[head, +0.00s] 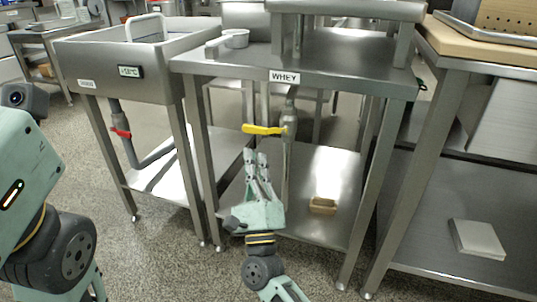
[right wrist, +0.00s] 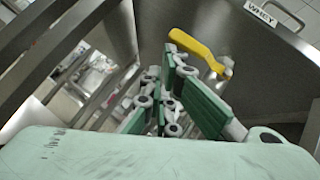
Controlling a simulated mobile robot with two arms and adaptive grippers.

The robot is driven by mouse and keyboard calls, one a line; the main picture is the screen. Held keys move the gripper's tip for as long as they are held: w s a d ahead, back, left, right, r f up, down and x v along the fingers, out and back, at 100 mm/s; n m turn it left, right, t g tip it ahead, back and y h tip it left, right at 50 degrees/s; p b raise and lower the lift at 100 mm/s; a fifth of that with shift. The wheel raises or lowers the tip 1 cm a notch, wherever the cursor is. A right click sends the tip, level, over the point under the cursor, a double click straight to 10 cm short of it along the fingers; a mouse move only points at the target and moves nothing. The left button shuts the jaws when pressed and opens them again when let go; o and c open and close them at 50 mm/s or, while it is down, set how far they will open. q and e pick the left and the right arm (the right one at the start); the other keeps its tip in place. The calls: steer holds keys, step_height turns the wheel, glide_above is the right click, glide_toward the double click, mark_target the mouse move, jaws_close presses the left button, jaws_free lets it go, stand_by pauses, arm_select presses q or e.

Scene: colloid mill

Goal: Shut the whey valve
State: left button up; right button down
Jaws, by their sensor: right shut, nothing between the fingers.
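The whey valve's yellow lever (head: 263,129) sits under the steel table, below the WHEY label (head: 284,77). The lever points left, roughly level, across the upright grey pipe (head: 289,105). My right gripper (head: 256,158) is shut and empty just below the lever, its fingers pointing up. In the right wrist view the yellow lever (right wrist: 195,45) lies beyond and above the fingers of the right gripper (right wrist: 172,85). A gap shows between them in the head view; whether they touch is hard to tell. My left gripper is not in view.
A sink (head: 118,70) with a red-handled valve (head: 121,132) stands at the left. A table leg (head: 367,175) stands to the right of the pipe. A small tan box (head: 323,205) lies on the lower shelf (head: 325,170). A small pan (head: 236,39) is on the tabletop.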

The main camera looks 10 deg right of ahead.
steer(key=v, duration=0.4)
steer(key=shift+s, duration=0.15)
